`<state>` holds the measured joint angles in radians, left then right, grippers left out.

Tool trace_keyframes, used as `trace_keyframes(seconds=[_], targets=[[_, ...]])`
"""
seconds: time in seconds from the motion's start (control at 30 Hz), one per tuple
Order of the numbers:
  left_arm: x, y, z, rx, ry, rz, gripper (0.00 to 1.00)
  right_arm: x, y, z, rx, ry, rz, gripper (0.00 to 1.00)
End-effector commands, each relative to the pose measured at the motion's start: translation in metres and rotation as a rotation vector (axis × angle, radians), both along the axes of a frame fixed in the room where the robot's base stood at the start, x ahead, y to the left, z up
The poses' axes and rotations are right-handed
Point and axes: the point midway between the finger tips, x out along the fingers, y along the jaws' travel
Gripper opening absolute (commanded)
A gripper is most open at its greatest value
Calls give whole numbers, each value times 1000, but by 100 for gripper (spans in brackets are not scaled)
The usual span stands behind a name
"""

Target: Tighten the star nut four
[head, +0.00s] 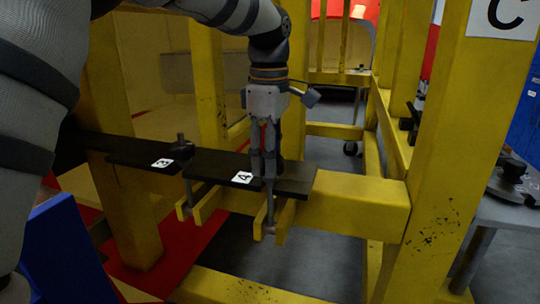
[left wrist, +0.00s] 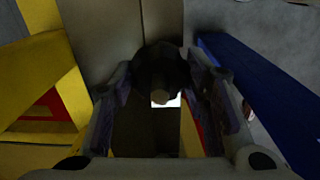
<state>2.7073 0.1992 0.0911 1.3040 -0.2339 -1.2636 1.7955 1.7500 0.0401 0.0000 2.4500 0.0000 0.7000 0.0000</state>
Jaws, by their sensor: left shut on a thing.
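My left gripper (head: 266,170) points straight down at the dark clamp plate with label A (head: 243,177) on the yellow beam. In the left wrist view its fingers close around a dark round star nut (left wrist: 160,66) with a light bolt end in its middle. In the head view the fingers mostly hide this nut. A second dark star nut (head: 181,148) sits on a bolt to the left, beside another labelled plate (head: 162,163). I cannot tell from any marking which nut is number four. My right gripper is not in view.
The yellow beam (head: 350,203) runs across below the plates. Yellow posts stand around, one with a C sign (head: 503,16). A grey table (head: 505,211) with dark parts is at the right. A blue panel (head: 66,250) is at the lower left. Open floor lies below the beam.

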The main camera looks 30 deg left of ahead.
Motion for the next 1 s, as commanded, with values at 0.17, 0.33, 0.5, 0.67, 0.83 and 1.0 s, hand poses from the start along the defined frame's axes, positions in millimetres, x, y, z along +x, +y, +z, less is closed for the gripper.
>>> trace_keyframes(seconds=[0.17, 0.33, 0.5, 0.67, 0.83, 1.0], targets=[[0, 0, 0, 4, 1, -102, 14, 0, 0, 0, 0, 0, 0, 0], [0, 0, 0, 9, 2, -251, 14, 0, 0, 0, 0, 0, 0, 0], [0, 0, 0, 13, 3, -413, 14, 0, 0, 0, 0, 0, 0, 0], [0, 0, 0, 17, 4, -565, 14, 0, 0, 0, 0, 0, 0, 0], [0, 0, 0, 22, 5, -726, 14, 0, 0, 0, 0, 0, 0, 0], [0, 0, 0, 26, 6, -887, 14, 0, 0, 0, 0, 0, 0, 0]])
